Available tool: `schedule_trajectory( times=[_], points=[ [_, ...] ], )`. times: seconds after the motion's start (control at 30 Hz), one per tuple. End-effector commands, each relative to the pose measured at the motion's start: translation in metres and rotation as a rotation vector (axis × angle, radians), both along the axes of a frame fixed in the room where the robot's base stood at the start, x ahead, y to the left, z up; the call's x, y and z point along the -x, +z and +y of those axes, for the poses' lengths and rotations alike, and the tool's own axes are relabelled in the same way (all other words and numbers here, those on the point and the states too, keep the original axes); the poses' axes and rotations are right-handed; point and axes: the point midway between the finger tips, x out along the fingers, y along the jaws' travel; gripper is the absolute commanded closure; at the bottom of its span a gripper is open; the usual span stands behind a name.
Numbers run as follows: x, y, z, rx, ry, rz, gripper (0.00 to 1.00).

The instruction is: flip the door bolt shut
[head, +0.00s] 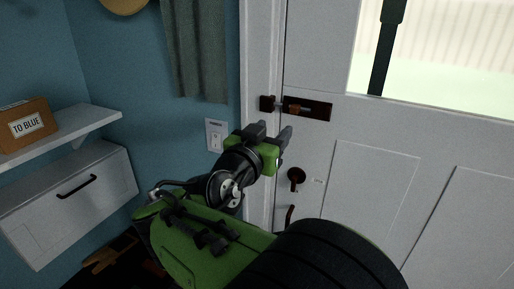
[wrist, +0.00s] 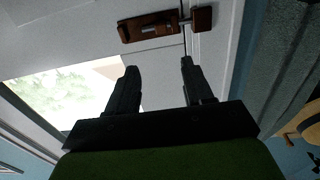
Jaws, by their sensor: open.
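The door bolt (head: 300,109) is a dark brown plate with a lighter metal rod, mounted on the white door (head: 335,140) near its left edge. A small dark catch (head: 267,104) sits on the door frame beside it. In the wrist view the bolt (wrist: 146,29) and the catch (wrist: 202,18) show at the top, with the rod lying near the gap between them; I cannot tell whether it enters the catch. My gripper (head: 270,134) is open and empty, below and left of the bolt in the head view. In the wrist view its two fingers (wrist: 156,75) point toward the bolt, apart from it.
A round dark lock (head: 296,178) and a handle (head: 290,214) are on the door below the bolt. A light switch (head: 215,136) and a grey-green cloth (head: 196,50) are on the blue wall. A shelf (head: 85,127) with a box (head: 24,124) stands left.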

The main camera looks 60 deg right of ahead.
Motion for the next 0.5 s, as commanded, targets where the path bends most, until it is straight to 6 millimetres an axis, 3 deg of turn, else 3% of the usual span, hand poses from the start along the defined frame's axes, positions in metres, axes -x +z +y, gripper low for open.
schedule_trajectory(
  times=[0.23, 0.5],
  points=[
    [0.001, -0.002, 0.015, 0.002, -0.001, 0.005, 0.49],
    [0.0, -0.001, 0.017, 0.002, 0.002, 0.007, 0.49]
  ],
)
